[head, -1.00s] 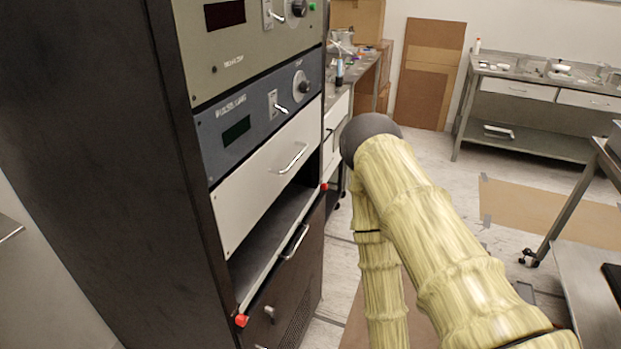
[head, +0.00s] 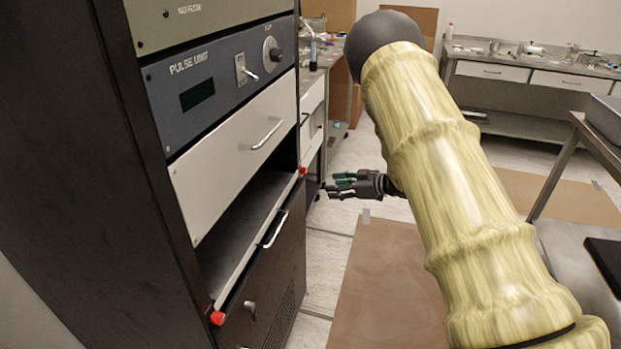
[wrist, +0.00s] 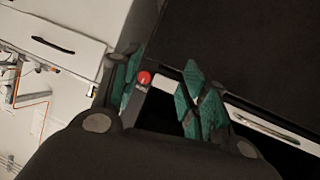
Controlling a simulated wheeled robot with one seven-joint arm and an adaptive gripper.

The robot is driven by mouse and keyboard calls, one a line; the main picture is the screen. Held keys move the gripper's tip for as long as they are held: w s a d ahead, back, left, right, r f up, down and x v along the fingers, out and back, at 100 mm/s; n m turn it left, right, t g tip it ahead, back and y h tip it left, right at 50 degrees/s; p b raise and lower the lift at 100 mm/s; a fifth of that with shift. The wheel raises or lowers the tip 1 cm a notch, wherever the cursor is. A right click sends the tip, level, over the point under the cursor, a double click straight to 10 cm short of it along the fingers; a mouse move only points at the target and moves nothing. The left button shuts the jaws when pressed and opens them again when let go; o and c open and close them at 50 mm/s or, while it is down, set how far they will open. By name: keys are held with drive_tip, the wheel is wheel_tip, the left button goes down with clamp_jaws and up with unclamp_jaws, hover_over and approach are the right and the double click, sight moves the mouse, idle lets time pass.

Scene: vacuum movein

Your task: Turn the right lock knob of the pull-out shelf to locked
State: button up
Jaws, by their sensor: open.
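The pull-out shelf (head: 252,242) is a thin pale-edged slab in the dark rack, with a red knob at each front end. The right lock knob (head: 303,170) is at its far end; the left knob (head: 217,318) is at the near end. My gripper (head: 332,187) is open and empty, pointing at the rack just right of the right knob. In the wrist view the right knob (wrist: 143,77) shows between the spread green fingers of my gripper (wrist: 160,78), nearer the left finger. I see no contact. Its turn position is too small to tell.
Above the shelf are a white drawer (head: 235,150) with a handle and a blue pulse unit (head: 215,85). A dark lower door (head: 275,280) with a handle is below. A workbench (head: 325,62) stands behind the rack.

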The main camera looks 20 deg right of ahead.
sight(306, 171)
wheel_tip(306, 171, up, 6)
drive_tip(key=w+d+n+g+y, duration=0.1)
drive_tip(key=w+n+g+y, duration=0.1)
drive_tip(key=n, duration=0.1)
drive_tip(key=shift+t+h, duration=0.3)
drive_tip(key=x, duration=1)
drive_tip(key=shift+w+a+f, duration=0.15)
drive_tip(key=shift+c, duration=0.2)
clamp_jaws()
